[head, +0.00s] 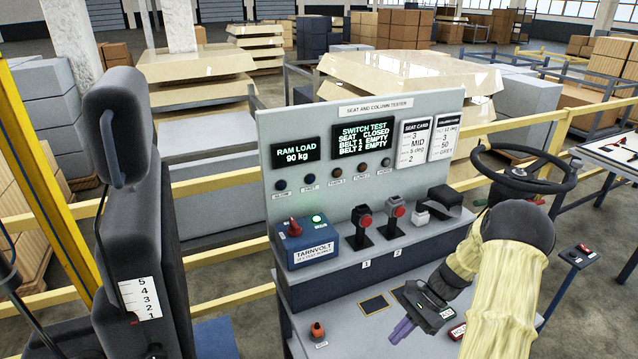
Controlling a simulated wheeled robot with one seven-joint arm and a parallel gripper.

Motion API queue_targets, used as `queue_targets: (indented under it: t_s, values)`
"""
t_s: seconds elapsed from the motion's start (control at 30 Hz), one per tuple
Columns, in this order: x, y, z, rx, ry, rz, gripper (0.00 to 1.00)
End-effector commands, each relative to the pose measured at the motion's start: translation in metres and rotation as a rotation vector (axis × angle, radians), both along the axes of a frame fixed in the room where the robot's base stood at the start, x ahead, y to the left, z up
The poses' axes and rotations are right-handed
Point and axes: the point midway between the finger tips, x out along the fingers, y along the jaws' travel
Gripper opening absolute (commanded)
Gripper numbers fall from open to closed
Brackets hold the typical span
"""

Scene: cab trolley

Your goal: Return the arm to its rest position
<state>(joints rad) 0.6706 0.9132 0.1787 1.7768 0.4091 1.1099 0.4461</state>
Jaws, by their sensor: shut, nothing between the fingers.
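My arm reaches in from the lower right in a pale yellow sleeve. My gripper (402,333) is shut and empty, its purple fingers pointing down and left above the lower shelf of the tester bench (345,335). Its dark body covers part of that shelf. My arm hides the bench's right end and part of the area below the steering wheel (525,172).
A dark seat (130,220) stands at left, with a yellow post beside it. The tester panel (360,135) rises behind a blue box (307,243) and two red-buttoned stands (363,228). An orange knob (317,330) sits on the lower shelf. Yellow rails run behind.

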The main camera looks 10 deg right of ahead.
Motion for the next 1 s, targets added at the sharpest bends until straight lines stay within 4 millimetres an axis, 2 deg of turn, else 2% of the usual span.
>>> queue_targets:
  t_s: [0.17,0.37,0.8,1.0]
  values:
    - [-0.003,0.014,0.015,-0.076,-0.056,0.097,0.00]
    - [-0.017,0.041,0.047,-0.237,-0.201,0.324,0.00]
    - [-0.063,0.094,0.116,-0.528,-0.604,0.856,0.00]
    - [-0.088,0.114,0.139,-0.613,-0.798,1.072,0.00]
